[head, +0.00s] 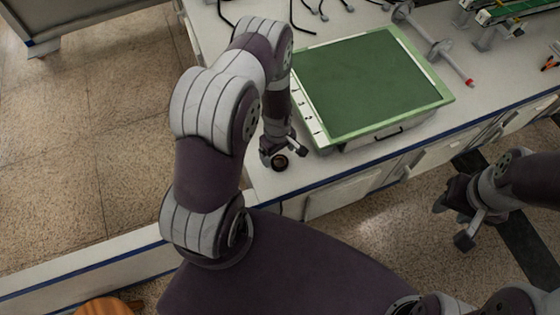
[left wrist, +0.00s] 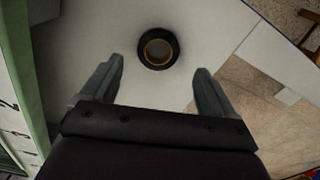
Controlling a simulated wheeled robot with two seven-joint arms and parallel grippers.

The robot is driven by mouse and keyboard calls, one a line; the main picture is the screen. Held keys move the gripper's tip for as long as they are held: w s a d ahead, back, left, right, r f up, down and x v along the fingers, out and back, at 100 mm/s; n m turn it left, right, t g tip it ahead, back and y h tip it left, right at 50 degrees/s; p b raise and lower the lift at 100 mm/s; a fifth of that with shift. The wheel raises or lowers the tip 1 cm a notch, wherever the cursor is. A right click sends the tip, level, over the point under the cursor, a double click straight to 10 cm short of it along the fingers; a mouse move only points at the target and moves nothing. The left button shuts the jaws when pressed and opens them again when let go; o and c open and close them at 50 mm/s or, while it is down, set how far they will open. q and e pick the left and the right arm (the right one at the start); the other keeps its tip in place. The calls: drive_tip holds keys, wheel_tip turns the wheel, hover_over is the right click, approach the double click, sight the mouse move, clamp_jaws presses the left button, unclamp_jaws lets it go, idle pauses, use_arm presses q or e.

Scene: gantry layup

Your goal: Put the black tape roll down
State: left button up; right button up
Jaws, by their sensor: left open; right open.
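The black tape roll (head: 281,162) lies flat on the white bench top, near its front left corner. In the left wrist view the tape roll (left wrist: 158,48) shows a tan inner core and sits just beyond the fingertips, centred between them and apart from both. My left gripper (head: 284,153) is open and empty, right above and beside the roll; its two spread fingers show in the left wrist view (left wrist: 158,75). My right gripper (head: 468,225) is open and empty, off the bench's front edge on the right.
A green board with a pale numbered border (head: 370,80) lies on the bench to the right of the roll. Black cables (head: 300,20) lie at the back. The bench's blue front edge (head: 345,173) is close to the roll.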

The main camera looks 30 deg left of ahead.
sight(279, 163)
use_arm(q)
wheel_tip(279, 163, down, 4)
drive_tip(key=shift+d+f, duration=0.1)
drive_tip(key=shift+d, duration=0.05)
drive_tip(key=shift+w+f, duration=0.2)
drive_tip(key=shift+f, duration=0.1)
drive_tip(key=shift+s+r, duration=0.1)
drive_tip(key=c, duration=1.2)
